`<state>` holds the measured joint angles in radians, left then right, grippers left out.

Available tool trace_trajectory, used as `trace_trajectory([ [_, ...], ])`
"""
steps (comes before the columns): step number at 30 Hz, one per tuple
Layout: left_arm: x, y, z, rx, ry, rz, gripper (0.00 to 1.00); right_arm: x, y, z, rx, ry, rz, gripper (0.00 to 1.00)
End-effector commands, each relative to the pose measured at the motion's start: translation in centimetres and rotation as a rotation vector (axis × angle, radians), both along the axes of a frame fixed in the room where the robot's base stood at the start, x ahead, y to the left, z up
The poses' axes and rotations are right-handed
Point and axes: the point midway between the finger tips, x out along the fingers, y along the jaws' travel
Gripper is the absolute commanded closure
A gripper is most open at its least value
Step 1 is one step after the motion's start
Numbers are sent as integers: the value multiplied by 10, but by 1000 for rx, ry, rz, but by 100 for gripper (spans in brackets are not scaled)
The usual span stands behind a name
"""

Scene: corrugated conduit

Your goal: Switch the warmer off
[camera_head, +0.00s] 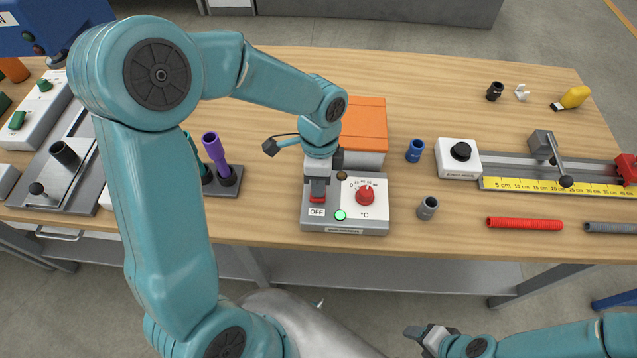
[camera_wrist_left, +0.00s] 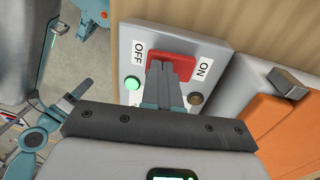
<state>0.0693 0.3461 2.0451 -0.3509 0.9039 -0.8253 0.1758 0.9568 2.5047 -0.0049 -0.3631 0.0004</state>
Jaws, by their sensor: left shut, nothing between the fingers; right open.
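The warmer is the orange-topped unit (camera_head: 362,122) with a grey control panel (camera_head: 378,223) in front, near the table's front edge. The panel has a red rocker switch (camera_wrist_left: 178,64) between the OFF and ON labels, a lit green lamp (camera_head: 340,215), a dark brown lamp (camera_head: 342,176) and a red temperature knob (camera_head: 366,195). My left gripper (camera_head: 317,192) points down over the switch, shut and empty; its fingertips (camera_wrist_left: 170,70) cover part of the red rocker. I cannot tell whether they touch it. My right gripper (camera_head: 428,338) is open, low in front of the table.
A blue fitting (camera_head: 416,150) and a grey fitting (camera_head: 427,208) stand right of the warmer. A holder with purple and teal tubes (camera_head: 225,180) stands left.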

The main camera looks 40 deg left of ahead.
Motion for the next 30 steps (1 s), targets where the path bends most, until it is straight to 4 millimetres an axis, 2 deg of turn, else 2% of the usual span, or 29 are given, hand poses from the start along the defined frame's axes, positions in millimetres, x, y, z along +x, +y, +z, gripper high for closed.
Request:
trace_trajectory([
  [1,-2,-1,-13,19,-32,-4,100,0,0,-19,0,1,0,40],
  [3,-4,-3,-18,50,-85,-7,100,0,0,-35,0,1,0,40],
  [4,-3,-2,-9,47,-76,-3,100,-1,0,-24,0,2,0,40],
  [5,-4,-2,-8,46,-71,-1,100,-1,0,-21,0,2,0,40],
  [12,-4,-2,-9,45,-65,-3,100,0,0,-20,0,0,0,40],
  [23,10,7,-9,47,-69,-3,100,0,0,-15,0,1,0,40],
  [30,11,8,-10,47,-70,-3,100,0,0,-16,0,1,0,40],
])
